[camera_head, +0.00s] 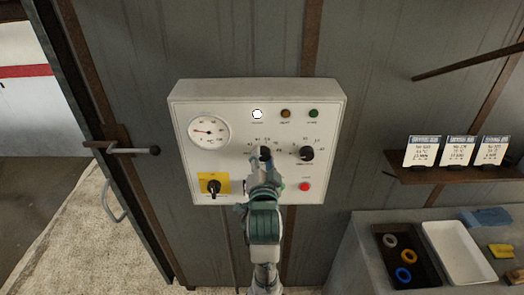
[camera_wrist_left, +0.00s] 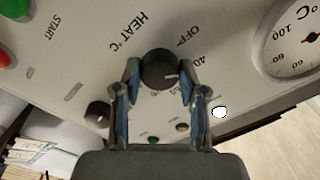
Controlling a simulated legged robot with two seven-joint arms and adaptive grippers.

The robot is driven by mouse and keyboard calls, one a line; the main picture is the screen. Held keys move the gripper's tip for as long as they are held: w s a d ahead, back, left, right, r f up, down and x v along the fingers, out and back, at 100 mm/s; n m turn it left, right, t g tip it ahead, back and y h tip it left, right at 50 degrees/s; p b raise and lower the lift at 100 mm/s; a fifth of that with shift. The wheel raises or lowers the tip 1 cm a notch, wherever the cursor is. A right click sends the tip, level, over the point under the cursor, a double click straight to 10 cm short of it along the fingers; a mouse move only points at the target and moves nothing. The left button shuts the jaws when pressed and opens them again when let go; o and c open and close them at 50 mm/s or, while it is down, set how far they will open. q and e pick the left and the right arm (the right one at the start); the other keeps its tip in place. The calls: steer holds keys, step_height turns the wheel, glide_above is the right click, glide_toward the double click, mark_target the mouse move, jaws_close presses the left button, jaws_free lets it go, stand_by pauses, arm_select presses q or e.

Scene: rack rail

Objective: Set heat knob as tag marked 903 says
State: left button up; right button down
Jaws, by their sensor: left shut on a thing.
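The heat knob (camera_head: 265,153) is a black round knob on the white control panel (camera_head: 325,100). In the left wrist view the heat knob (camera_wrist_left: 158,68) sits beside the words HEAT °C, OFF and 40. Its pale pointer mark points right and slightly down, past the 40; the scale there is partly hidden by a finger. My left gripper (camera_head: 264,170) reaches up to the panel. In the left wrist view my left gripper (camera_wrist_left: 159,78) is shut on the heat knob, one finger on each side. Three tags stand on a shelf; the middle tag (camera_head: 458,150) and the others are too small to read surely. My right gripper is not in view.
The panel also has a dial gauge (camera_head: 209,131), a second black knob (camera_head: 306,153), a yellow-backed switch (camera_head: 214,185) and a red button (camera_head: 304,187). A rusty shelf (camera_head: 405,175) holds the tags. A bench at lower right carries a white tray (camera_head: 431,228).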

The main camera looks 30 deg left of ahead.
arm_select(q)
steer(key=m+p, duration=0.5)
steer(key=p, duration=0.3)
steer(key=shift+m, duration=0.4)
steer(key=shift+f+m+p, duration=0.2)
steer(key=shift+m+p, duration=0.5)
steer(key=shift+p, duration=0.4)
steer(key=shift+f, duration=0.1)
steer(key=o, duration=0.9)
steer(key=shift+o, duration=1.2)
steer(key=shift+w+d, duration=0.1)
